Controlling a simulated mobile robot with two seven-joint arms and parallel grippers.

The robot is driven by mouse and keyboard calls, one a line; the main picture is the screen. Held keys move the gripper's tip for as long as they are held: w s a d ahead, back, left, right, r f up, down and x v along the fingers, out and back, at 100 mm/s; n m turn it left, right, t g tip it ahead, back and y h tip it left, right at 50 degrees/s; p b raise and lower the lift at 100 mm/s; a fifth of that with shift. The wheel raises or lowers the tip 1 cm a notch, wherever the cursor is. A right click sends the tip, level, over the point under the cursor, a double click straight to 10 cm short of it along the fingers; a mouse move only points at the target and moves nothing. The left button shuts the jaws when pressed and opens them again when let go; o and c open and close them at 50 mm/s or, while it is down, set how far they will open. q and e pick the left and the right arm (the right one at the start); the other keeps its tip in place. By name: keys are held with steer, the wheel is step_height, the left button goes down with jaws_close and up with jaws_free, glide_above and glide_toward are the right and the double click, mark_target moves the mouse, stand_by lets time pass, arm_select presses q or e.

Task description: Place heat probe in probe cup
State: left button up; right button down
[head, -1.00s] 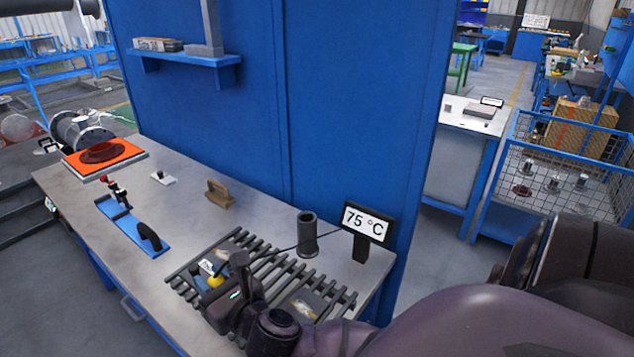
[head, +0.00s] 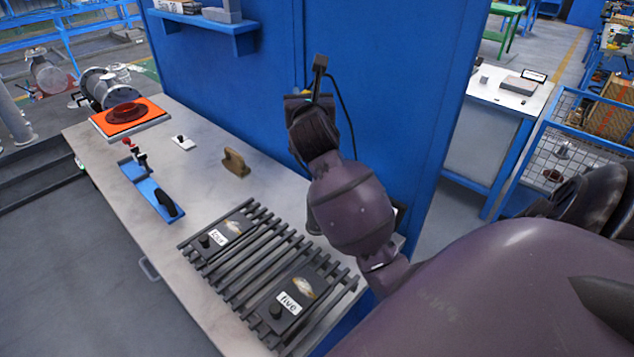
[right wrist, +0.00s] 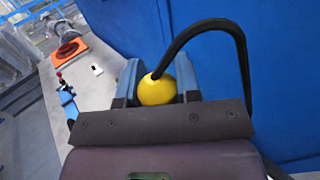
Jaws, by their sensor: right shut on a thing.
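My right gripper (head: 306,98) is raised in front of the blue panel, above the back of the bench. It is shut on the heat probe, whose yellow ball-shaped grip (right wrist: 157,89) shows between the two blue fingers in the right wrist view. A black cable loops from the probe. The probe's tip is not clear in either view. The probe cup, a dark upright cylinder earlier, is now mostly or wholly hidden behind my right arm. The temperature display is also hidden behind that arm. My left gripper is not in view.
Two dark blocks, one labelled "five" (head: 289,301), lie on a slatted black rack (head: 247,277). A shelf (head: 215,27) hangs above.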

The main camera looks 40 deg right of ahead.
step_height(320, 180, down, 19)
steer(key=d+b, duration=0.2)
steer(key=shift+d+r+m+g+h+b, duration=0.15)
steer(key=shift+d+m+g+h+b, duration=0.15)
steer(key=shift+h+b, duration=0.1)
steer(key=shift+s, duration=0.15)
stand_by(0.4)
steer(key=c, duration=0.8)
jaws_free()
steer(key=shift+f, duration=0.2)
